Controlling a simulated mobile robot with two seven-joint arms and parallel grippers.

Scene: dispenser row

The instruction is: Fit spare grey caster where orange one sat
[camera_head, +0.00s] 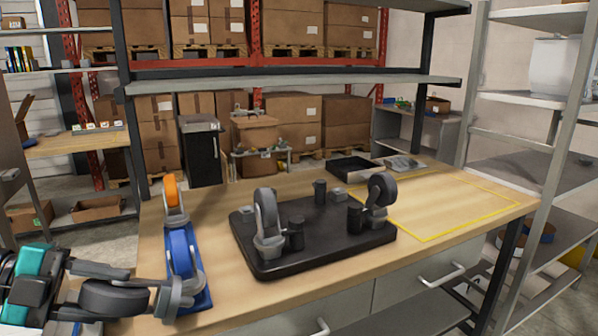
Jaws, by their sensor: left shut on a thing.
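My left gripper (100,282) is shut on a grey caster (115,298) at the lower left. The caster is held lying on its side, its dark wheel at the fingers and its lighter grey fork pointing right. An orange-wheeled caster (171,191) stands upright at the back of a blue tray (207,294) on the table's left side. A black base (290,262) lies at mid-table. My right gripper is not in view.
A blue wheel-like piece (181,250) stands in the tray, close to the held caster. Several black posts (355,218) rise from the base. A yellow outline (450,205) marks clear tabletop at right. A black open bin (353,168) stands behind. A shelf (300,82) hangs above.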

